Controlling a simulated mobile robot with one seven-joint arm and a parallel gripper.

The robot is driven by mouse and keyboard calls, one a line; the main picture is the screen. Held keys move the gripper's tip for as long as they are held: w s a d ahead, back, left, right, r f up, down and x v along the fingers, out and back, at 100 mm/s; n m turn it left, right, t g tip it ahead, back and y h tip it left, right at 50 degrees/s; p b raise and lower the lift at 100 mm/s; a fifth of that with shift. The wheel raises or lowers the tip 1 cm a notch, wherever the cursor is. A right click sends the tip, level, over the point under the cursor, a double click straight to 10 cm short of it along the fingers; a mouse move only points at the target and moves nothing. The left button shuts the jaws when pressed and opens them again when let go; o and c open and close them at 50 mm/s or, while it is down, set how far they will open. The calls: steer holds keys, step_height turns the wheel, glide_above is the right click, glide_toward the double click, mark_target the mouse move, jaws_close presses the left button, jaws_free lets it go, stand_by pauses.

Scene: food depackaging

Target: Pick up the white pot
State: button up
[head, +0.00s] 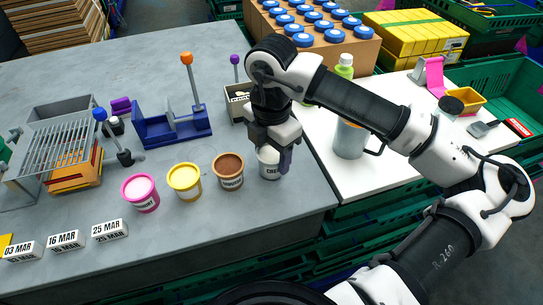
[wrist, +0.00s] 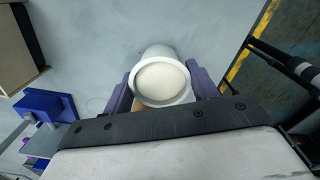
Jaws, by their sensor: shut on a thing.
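The white pot (head: 269,164) stands at the right end of a row of pots on the grey table, near its right edge. It has dark lettering on its side, partly hidden by my gripper. My gripper (head: 277,150) is shut on the white pot from above. In the wrist view the white pot (wrist: 162,80) sits between the two purple fingers of my gripper (wrist: 160,92), one on each side. Its round rim and cream-white top show there. I cannot tell whether the pot is lifted off the table.
A brown pot (head: 228,172), a yellow pot (head: 184,181) and a pink pot (head: 140,193) stand to the left. A blue fixture (head: 172,127) lies behind them. A grey jug (head: 349,140) stands on the white table at right. Date blocks (head: 64,241) sit front left.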

mark_target(271, 152)
step_height(271, 152, up, 18)
steer(key=f+b, duration=0.1)
steer(key=b, duration=0.1)
steer(key=s+a+r+p, duration=0.1)
steer(key=a+r+p, duration=0.5)
steer(key=a, duration=0.8)
steer(key=s+a+r+p, duration=0.1)
steer(key=s+a+p, duration=0.1)
steer(key=a, duration=2)
steer(key=s+a+r+p, duration=0.1)
steer(key=a+p, duration=0.3)
steer(key=a, duration=1.8)
steer(key=shift+s+r, duration=0.35)
steer(key=shift+r, duration=0.25)
steer(key=shift+f+b, duration=5)
steer(key=shift+f, duration=2.2)
